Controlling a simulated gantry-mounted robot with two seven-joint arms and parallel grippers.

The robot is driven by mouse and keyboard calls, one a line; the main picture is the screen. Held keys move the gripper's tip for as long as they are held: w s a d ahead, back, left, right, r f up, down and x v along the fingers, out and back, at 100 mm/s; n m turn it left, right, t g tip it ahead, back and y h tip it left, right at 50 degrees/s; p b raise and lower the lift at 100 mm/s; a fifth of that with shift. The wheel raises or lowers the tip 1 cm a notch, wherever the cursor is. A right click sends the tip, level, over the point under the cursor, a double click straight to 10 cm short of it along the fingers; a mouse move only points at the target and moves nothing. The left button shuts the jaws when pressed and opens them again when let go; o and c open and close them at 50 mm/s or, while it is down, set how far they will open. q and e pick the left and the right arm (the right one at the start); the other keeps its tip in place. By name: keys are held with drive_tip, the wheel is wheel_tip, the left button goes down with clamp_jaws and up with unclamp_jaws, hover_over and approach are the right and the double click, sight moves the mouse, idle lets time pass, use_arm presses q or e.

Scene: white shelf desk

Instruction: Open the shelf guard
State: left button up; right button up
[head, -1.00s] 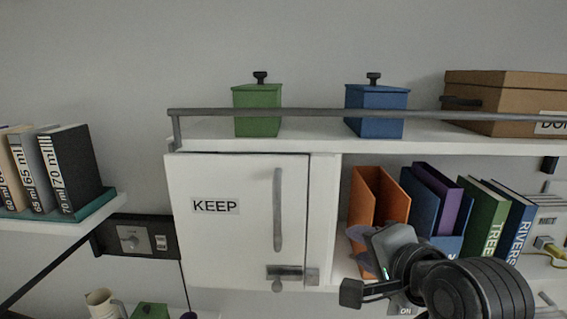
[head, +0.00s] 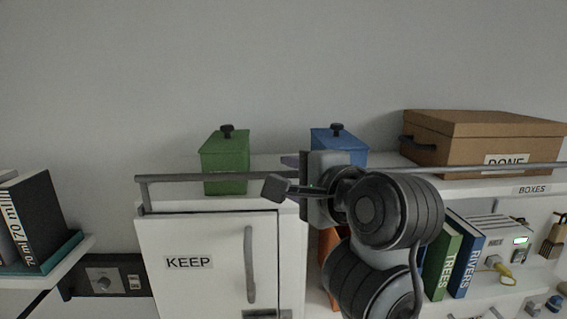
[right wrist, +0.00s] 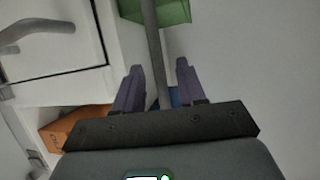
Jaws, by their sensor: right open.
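The shelf guard is a grey rail (head: 220,178) along the front edge of the upper shelf, held by a post at its left end. It stands upright in front of the boxes. My right gripper (right wrist: 158,70) is open; the rail (right wrist: 152,45) passes between its two purple fingers in the right wrist view. I cannot tell whether either finger touches it. In the head view the right gripper (head: 290,161) is at the rail, in front of the blue box, and my arm hides part of the rail. My left gripper is not in view.
A green box (head: 226,165) and a blue box (head: 340,143) stand behind the rail, with a brown "DONE" box (head: 470,137) to the right. Below are a "KEEP" cabinet door (head: 208,265) with a handle and several books (head: 443,262).

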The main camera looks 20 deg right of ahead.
drive_tip(key=shift+p+x, duration=0.5)
drive_tip(key=shift+x, duration=1.35)
clamp_jaws()
